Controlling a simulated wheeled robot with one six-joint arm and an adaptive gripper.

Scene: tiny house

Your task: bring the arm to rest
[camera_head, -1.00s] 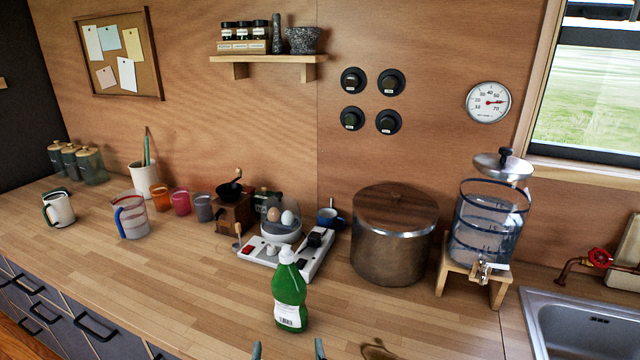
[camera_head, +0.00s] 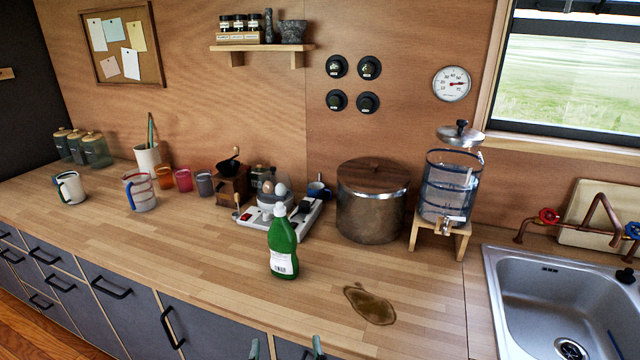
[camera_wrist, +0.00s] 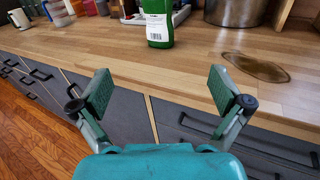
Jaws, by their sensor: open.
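My gripper (camera_wrist: 168,92) is open and empty in the wrist view, its two green finger pads wide apart. It is in front of the counter's front edge, with dark drawers below. In the head view only the fingertips of my gripper (camera_head: 286,347) show at the bottom edge. A green bottle (camera_head: 283,247) with a white label stands upright on the wooden counter (camera_head: 200,238), beyond my gripper and apart from it. The bottle also shows between and beyond the fingers in the wrist view (camera_wrist: 158,22).
A brown spill (camera_head: 370,304) lies on the counter right of the bottle. A large lidded pot (camera_head: 371,212), a water dispenser (camera_head: 447,188) and a sink (camera_head: 560,300) stand to the right. A white power strip (camera_head: 262,219), cups and a pitcher (camera_head: 140,192) are behind and left.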

